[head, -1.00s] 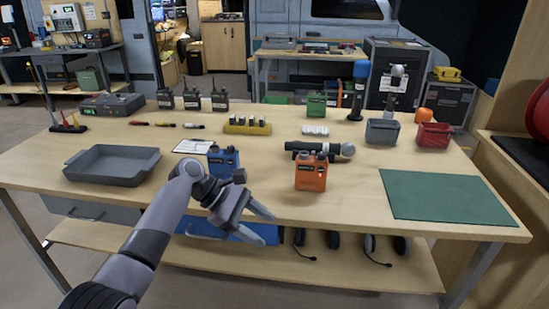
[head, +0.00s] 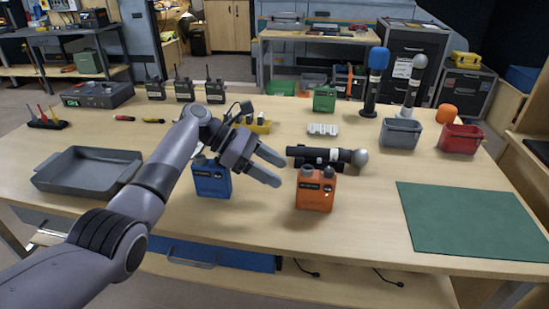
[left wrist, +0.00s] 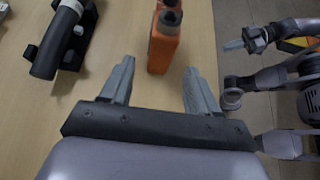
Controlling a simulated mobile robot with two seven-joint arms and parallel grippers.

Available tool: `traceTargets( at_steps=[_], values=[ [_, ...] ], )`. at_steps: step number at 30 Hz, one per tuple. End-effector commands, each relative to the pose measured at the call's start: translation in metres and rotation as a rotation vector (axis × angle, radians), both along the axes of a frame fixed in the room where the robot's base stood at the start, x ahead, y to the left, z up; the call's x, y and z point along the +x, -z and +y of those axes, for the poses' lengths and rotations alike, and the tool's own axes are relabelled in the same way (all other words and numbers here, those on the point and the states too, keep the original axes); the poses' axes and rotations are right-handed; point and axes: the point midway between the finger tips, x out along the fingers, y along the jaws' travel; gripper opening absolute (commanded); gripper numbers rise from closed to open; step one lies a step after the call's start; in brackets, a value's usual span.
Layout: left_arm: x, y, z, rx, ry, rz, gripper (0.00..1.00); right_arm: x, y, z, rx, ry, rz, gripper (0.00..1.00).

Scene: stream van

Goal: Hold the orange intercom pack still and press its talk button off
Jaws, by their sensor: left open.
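The orange intercom pack (head: 314,190) stands upright on the wooden table, with two dark knobs on top and a dark label on its front. The talk button cannot be made out. My right gripper (left wrist: 235,45) shows small at the right of the left wrist view; its opening is unclear.
A blue pack (head: 210,179) stands left of the orange one. A black microphone (head: 327,157) lies in a cradle just behind it. A green mat (head: 470,220) is at the right, a grey tray (head: 88,172) at the left. The table in front of the packs is clear.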

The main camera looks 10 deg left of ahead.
Motion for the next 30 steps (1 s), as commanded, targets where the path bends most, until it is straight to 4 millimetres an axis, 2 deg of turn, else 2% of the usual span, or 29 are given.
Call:
traceTargets(
  at_steps=[4,9,22,24,30],
  values=[
    [0.0,0.006,-0.004,0.0,0.001,-0.001,0.61,-0.002,0.011,0.0,0.002,0.001,0.01,0.0],
    [0.0,0.018,-0.018,0.0,0.002,-0.002,0.61,-0.007,0.034,0.003,0.011,0.0,0.034,0.0],
    [0.0,0.039,-0.053,0.0,0.001,0.0,0.61,-0.001,0.075,0.009,0.027,-0.006,0.024,0.0],
    [-0.001,0.033,-0.061,-0.001,0.001,0.004,0.61,-0.002,0.062,0.008,0.022,-0.007,0.031,0.0],
    [-0.001,0.045,-0.077,0.0,0.001,0.002,0.61,0.0,0.051,0.007,0.019,-0.012,0.017,0.0]
  ],
)
